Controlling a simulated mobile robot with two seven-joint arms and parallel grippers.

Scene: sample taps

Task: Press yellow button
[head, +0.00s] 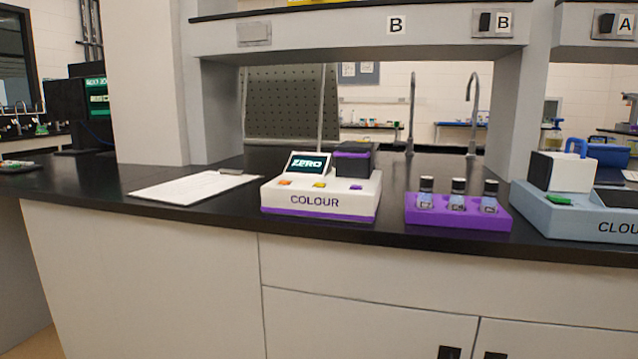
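The yellow button (320,185) is a small square on the sloped top of the white and purple COLOUR device (315,203), which stands near the bench's front edge. An orange button (285,182) is to its left and a purple button (356,187) to its right. The device's screen (308,163) reads ZERO. A dark block with a purple band (353,160) sits at the device's back right. Neither of my grippers is in view.
A purple rack (458,217) with three capped vials stands to the right. Beyond it is the pale blue CLOU... device (580,217) with a green button. A clipboard with paper (190,187) lies to the left. An overhead shelf (350,22) spans the back.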

